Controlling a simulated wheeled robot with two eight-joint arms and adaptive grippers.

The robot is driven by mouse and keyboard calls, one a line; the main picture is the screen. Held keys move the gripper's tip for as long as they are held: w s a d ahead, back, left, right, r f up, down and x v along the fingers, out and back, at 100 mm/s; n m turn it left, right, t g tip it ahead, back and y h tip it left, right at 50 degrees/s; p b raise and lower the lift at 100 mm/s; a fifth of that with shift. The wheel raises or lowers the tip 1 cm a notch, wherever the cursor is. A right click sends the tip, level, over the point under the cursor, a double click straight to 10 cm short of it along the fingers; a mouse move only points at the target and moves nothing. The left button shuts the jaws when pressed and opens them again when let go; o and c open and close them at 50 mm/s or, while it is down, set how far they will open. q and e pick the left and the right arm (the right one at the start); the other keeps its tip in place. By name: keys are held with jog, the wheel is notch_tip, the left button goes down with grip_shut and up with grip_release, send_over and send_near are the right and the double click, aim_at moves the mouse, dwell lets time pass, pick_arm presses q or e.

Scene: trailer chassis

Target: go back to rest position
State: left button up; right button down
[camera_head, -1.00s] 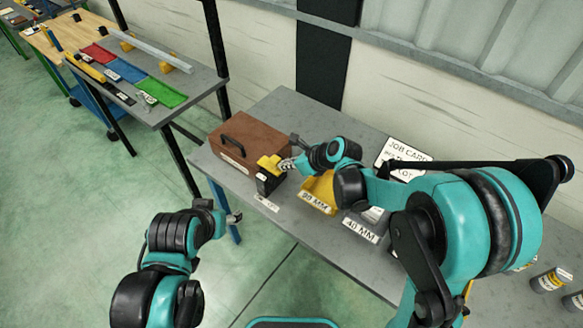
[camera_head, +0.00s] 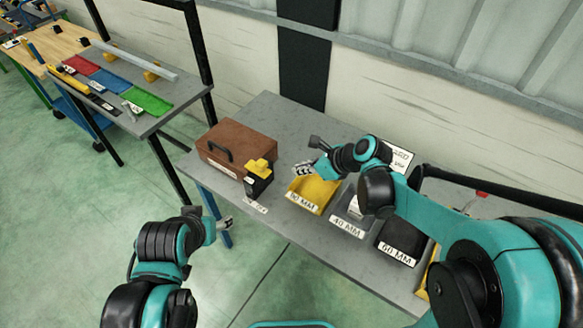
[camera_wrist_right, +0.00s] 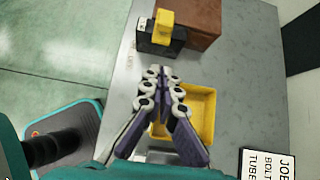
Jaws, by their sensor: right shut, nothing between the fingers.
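My right gripper (camera_head: 303,169) is shut and empty, held above the grey bench (camera_head: 268,120) near the yellow bin (camera_head: 316,190) labelled 90 MM or similar. In the right wrist view its closed fingers (camera_wrist_right: 160,75) point toward a black block with a yellow top (camera_wrist_right: 158,38), apart from it. That block (camera_head: 258,183) stands in front of the brown case (camera_head: 240,143) in the head view. My left gripper (camera_head: 226,224) is low at the left, off the bench's front edge; it is too small to tell whether its fingers are open.
A grey bin (camera_head: 350,210) marked 40 MM and a black bin (camera_head: 400,240) marked 60 MM stand right of the yellow bin. A job card (camera_head: 400,158) stands behind my right arm. A second bench with red, blue and green mats (camera_head: 148,100) is at the back left.

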jog(key=shift+s+d+r, duration=0.1)
jog(key=shift+d+r, duration=0.1)
dwell(0.3)
jog(key=s+d+f+n+t+h+b, duration=0.1)
jog(key=s+d+n, duration=0.5)
jog(key=n, duration=0.6)
jog(key=s+d+f+n+h+b, duration=0.3)
jog(key=s+d+n+h+b, duration=0.2)
jog(key=s+n, duration=0.6)
jog(key=shift+d+n+t+h+b, duration=0.35)
jog(key=shift+d+n+h, duration=0.25)
jog(key=shift+d+n, duration=0.35)
